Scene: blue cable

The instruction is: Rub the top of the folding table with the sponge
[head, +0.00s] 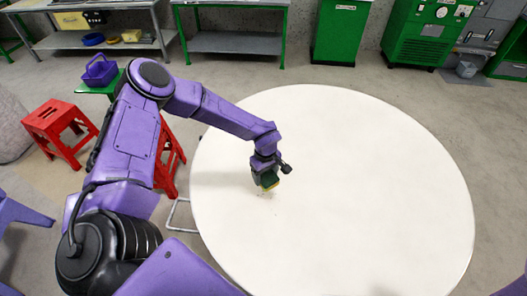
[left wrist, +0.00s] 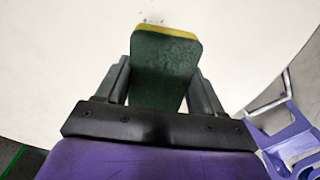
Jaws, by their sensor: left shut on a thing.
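The folding table (head: 360,190) has a round white top that fills the middle of the head view. My left gripper (head: 268,180) is over the left part of the top. It is shut on the sponge (left wrist: 165,68), which is green with a yellow layer along its far edge. In the left wrist view the sponge sits between the two fingers (left wrist: 160,85). I cannot tell whether the sponge touches the top. Small dark specks (left wrist: 152,18) lie on the white top just beyond the sponge. My right gripper is not in view.
Red stools (head: 60,130) stand on the floor left of the table. A purple basket (head: 100,70) sits on a green stool behind them. Workbenches (head: 232,42) and green cabinets (head: 340,32) line the back wall. The rest of the tabletop is clear.

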